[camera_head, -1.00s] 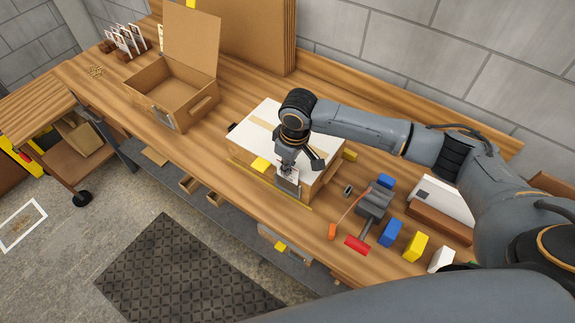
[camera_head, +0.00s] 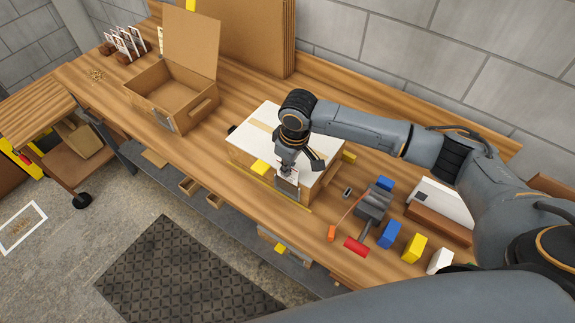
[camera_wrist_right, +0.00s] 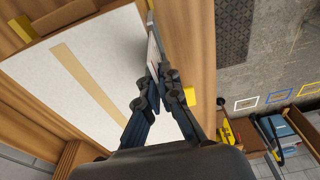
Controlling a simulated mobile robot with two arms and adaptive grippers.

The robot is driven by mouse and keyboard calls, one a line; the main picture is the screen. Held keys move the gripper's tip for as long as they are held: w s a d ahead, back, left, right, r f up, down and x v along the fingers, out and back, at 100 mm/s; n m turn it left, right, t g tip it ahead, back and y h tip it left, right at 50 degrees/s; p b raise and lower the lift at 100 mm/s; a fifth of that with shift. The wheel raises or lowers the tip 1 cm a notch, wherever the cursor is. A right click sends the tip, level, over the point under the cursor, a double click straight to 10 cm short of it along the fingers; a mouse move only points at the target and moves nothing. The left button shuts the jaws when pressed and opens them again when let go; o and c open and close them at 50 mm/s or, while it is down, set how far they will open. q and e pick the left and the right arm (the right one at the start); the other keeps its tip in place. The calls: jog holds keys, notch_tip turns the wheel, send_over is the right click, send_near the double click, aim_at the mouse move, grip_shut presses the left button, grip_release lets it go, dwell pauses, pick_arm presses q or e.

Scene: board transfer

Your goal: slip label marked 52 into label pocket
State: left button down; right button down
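A cardboard box with a white top (camera_head: 262,124) stands on the workbench, with a grey label pocket (camera_head: 287,188) on its front side. My right gripper (camera_head: 288,168) points down at this side, just above the pocket. It is shut on a thin white label (camera_wrist_right: 153,52), seen nearly edge-on between the fingertips (camera_wrist_right: 158,74) in the right wrist view. The label's lower part is at the pocket; I cannot tell how far it is inside. The number on it is not readable. My left gripper is not in view.
An open empty box (camera_head: 172,88) stands to the left, and a rack of white cards (camera_head: 124,42) stands at the far left. To the right are a grey tool (camera_head: 374,204), blue and yellow blocks and a red-handled item (camera_head: 356,246). Yellow pieces (camera_head: 260,166) sit around the box.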

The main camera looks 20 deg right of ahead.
jog(key=shift+f, duration=0.65)
jog(key=c, duration=1.4)
grip_release()
jog(key=shift+c, duration=0.2)
jog(key=shift+r, duration=0.25)
jog(key=r, duration=0.7)
jog(key=s+r, duration=0.1)
jog(key=r, duration=0.3)
jog(key=shift+s+d+r, duration=0.1)
jog(key=shift+d+r, duration=0.15)
jog(key=shift+d, duration=0.15)
